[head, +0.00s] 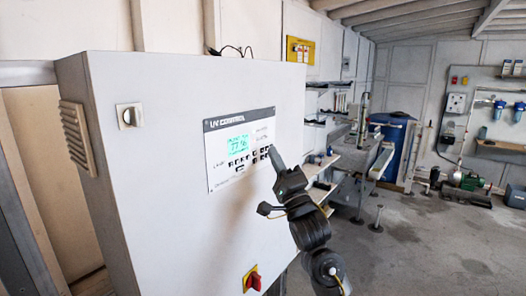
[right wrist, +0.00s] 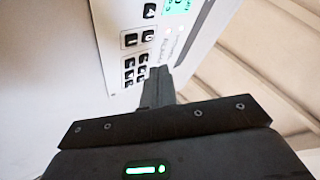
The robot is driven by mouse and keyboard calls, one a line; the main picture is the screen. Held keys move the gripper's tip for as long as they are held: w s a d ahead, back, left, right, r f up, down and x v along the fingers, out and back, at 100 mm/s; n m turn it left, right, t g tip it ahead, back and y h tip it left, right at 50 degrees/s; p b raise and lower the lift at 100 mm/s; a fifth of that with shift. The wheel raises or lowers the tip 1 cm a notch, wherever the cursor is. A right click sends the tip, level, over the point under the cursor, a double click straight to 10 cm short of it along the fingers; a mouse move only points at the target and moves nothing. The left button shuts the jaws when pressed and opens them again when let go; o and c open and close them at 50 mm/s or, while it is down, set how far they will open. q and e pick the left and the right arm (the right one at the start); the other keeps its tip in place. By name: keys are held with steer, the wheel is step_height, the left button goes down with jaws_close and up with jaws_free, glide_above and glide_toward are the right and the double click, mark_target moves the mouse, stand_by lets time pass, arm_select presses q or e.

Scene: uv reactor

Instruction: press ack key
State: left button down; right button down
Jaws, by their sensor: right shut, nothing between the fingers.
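The UV control panel (head: 213,180) is a light plate on the front of a white cabinet. It has a green lit display (head: 238,143) and rows of small black keys (head: 237,161). The key labels are too small to read, so I cannot tell which one is the ack key. My right gripper (head: 271,150) is shut and empty, its tip at the panel's right edge. In the right wrist view the shut fingers (right wrist: 162,78) point at the panel beside the black keys (right wrist: 129,71). I cannot tell whether the tip touches. My left gripper is not in view.
The white cabinet (head: 150,200) fills the left, with a red rotary switch (head: 252,279) low on its front and a lock (head: 129,116) at upper left. A workbench (head: 350,160) and a blue barrel (head: 392,140) stand behind. Floor at the right is mostly clear.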

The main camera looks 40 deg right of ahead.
steer(key=shift+w, duration=0.1)
stand_by(0.7)
steer(key=shift+w+a, duration=0.15)
steer(key=shift+w, duration=0.2)
steer(key=shift+w, duration=0.2)
stand_by(0.6)
steer(key=shift+s+p, duration=0.2)
steer(key=shift+p, duration=0.15)
steer(key=shift+s, duration=0.5)
steer(key=shift+s+d+p, duration=0.25)
steer(key=shift+s+d, duration=0.05)
steer(key=shift+s, duration=0.5)
steer(key=shift+s+d+p, duration=0.25)
steer(key=shift+s+p, duration=0.05)
steer(key=shift+s, duration=0.45)
steer(key=shift+s+d+p, duration=0.25)
steer(key=shift+s+d, duration=0.05)
steer(key=shift+s, duration=0.5)
